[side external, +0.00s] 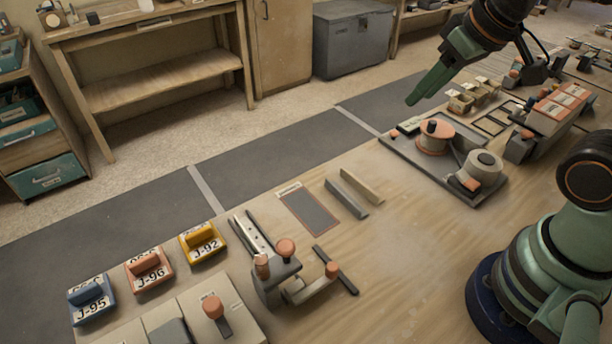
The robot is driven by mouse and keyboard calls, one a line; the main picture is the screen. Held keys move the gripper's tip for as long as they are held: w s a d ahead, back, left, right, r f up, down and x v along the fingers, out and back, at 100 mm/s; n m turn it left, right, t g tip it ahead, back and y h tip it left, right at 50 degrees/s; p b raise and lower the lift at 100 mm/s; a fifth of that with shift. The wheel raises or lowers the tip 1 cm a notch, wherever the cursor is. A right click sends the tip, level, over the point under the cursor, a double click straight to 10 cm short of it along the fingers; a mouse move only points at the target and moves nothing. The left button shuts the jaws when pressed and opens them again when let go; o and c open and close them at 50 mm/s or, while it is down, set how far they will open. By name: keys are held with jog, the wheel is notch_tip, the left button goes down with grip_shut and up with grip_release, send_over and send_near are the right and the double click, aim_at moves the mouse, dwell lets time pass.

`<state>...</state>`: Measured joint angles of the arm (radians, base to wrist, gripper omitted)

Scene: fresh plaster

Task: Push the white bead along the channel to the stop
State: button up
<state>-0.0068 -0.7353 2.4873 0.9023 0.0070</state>
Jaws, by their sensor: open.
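My gripper (420,95) is at the upper right, with green fingers pointing down and left. It is in the air above the far side of the bench, and nothing shows between its fingers. Two short parallel bars, one grey (346,199) and one beige (362,186), lie on the bench with a narrow gap between them. They may be the channel, but I cannot be sure. My gripper is above and to the right of them, well apart. I cannot make out a white bead or a stop anywhere in this view.
A dark plate with orange-topped round parts (435,136) stands below and right of my gripper. A dark rectangular pad (308,211) lies left of the bars. A clamp-like fixture (283,273) and tagged blocks (149,268) stand at the lower left. Bare wood (400,250) lies in front.

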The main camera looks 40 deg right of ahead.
jog(key=w+a+g, duration=0.2)
jog(key=w+a, duration=0.3)
jog(key=a, duration=0.1)
jog(key=g, duration=0.4)
send_over(245, 230)
notch_tip(245, 230, down, 12)
jog(key=shift+f, duration=0.1)
notch_tip(245, 230, down, 12)
grip_shut()
